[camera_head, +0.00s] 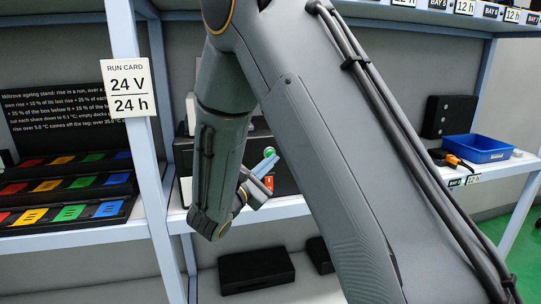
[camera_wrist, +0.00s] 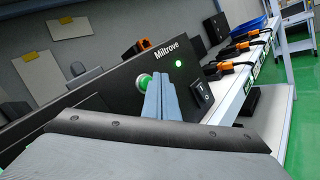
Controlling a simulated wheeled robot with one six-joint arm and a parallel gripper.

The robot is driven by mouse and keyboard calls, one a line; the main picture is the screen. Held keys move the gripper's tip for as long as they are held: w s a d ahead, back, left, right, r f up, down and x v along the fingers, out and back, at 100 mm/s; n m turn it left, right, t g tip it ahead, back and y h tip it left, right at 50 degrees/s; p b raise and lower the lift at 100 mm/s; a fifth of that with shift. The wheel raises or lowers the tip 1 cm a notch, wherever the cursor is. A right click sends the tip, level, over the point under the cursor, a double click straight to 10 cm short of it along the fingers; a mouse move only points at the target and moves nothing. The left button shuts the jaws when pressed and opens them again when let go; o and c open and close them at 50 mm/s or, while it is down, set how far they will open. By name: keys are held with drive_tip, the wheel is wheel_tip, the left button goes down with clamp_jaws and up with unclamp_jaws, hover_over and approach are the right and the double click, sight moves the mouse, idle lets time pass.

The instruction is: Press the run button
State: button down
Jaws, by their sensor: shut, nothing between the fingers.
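A round green button (camera_wrist: 144,83) with a pale ring sits on the face of a black box marked "Miltrove" (camera_wrist: 120,84) in the wrist view. My gripper (camera_wrist: 160,79), with blue-grey fingers, is shut and empty. Its tips are in front of the box face, just right of the button's centre, and hide part of the button. I cannot tell whether they touch it. In the head view the button (camera_head: 270,152) shows just above my fingertips (camera_head: 275,156), and my arm hides much of the box.
A lit green lamp (camera_wrist: 179,63) and a black rocker switch (camera_wrist: 202,95) are right of the button. A shelf post with a run card (camera_head: 129,89) stands left. Coloured trays (camera_head: 70,190) lie left; a blue bin (camera_head: 478,149) stands right.

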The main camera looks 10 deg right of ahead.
drive_tip(key=s, duration=0.5)
drive_tip(key=shift+p, duration=0.4)
idle(0.7)
